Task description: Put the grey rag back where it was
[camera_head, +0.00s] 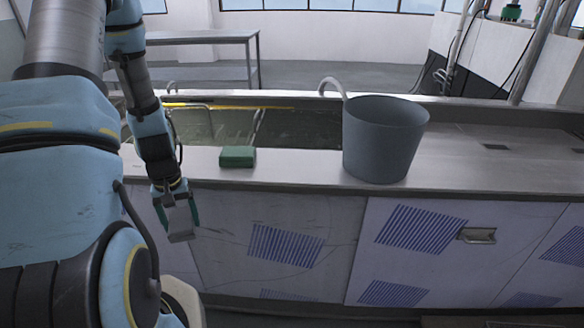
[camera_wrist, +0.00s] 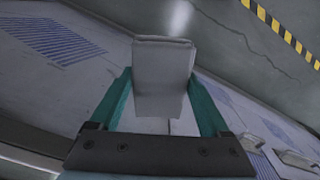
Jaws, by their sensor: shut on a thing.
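The grey rag (camera_head: 180,222) is a folded, flat block held in my gripper (camera_head: 178,209). My gripper is shut on it, with one green finger on each side. In the wrist view the rag (camera_wrist: 162,75) sits upright between the fingers of my gripper (camera_wrist: 163,95), and its far end sticks out past the tips. In the head view the gripper hangs in front of the tank's front panels, below the level of the steel counter (camera_head: 300,172). The rag touches nothing but the fingers as far as I can see.
A green block (camera_head: 238,157) lies on the counter edge, right of my arm. A grey bucket (camera_head: 385,140) stands further right. The water-filled tank (camera_head: 300,128) lies behind the green block. The counter right of the bucket is mostly clear.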

